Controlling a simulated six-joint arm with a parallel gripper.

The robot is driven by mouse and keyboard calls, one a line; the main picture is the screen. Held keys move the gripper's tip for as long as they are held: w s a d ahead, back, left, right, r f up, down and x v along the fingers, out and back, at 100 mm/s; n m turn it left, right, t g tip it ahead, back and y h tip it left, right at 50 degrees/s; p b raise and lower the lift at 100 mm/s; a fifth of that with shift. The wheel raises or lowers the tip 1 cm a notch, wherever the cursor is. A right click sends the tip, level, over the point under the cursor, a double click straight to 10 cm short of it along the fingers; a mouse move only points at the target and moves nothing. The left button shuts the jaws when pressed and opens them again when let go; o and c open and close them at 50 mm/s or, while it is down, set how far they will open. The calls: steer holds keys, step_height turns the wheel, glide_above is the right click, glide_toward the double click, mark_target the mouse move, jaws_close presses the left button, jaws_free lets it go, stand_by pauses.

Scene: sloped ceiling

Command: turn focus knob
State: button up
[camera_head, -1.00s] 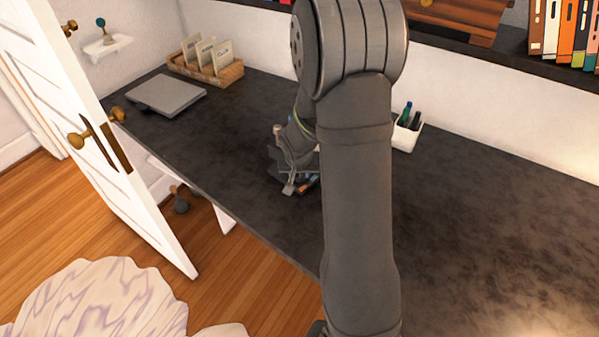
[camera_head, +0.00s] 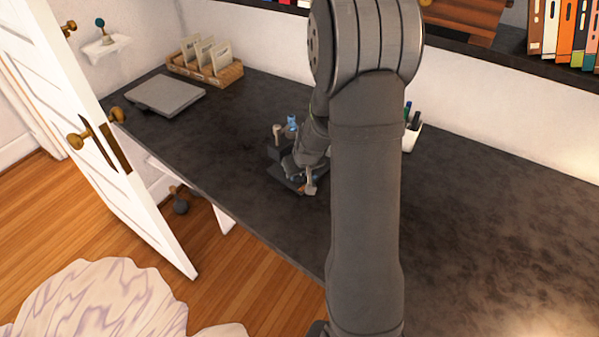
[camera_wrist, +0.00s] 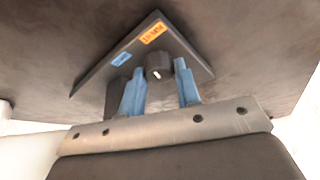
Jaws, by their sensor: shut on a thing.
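A dark flat device (camera_head: 282,173) lies on the desk, partly hidden by my arm in the head view. In the wrist view its dark plate (camera_wrist: 100,75) shows tilted, with an orange label (camera_wrist: 154,33) and a blue label (camera_wrist: 121,59), neither clearly readable. A round dark knob (camera_wrist: 158,68) with a white mark stands on the plate. My gripper (camera_wrist: 160,74) has its two blue fingers on either side of this knob, shut on it. A second dark part (camera_wrist: 115,97) is mostly hidden behind the left finger. In the head view the fingers are too small to make out.
The dark desk (camera_head: 480,210) is clear to the right. A white pen cup (camera_head: 412,135) stands behind my arm. A grey closed laptop-like slab (camera_head: 165,95) and a wooden card box (camera_head: 205,72) are at the back left. A white door (camera_head: 110,140) stands open at the left.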

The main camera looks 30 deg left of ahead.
steer(key=shift+w+n+g+y, duration=0.1)
steer(key=shift+n+g+y, duration=0.4)
steer(key=shift+n, duration=1.4)
steer(key=shift+d+n+g, duration=0.1)
steer(key=shift+n+g, duration=0.2)
steer(key=o, duration=1)
steer(key=v, duration=1.7)
steer(key=shift+r, duration=0.25)
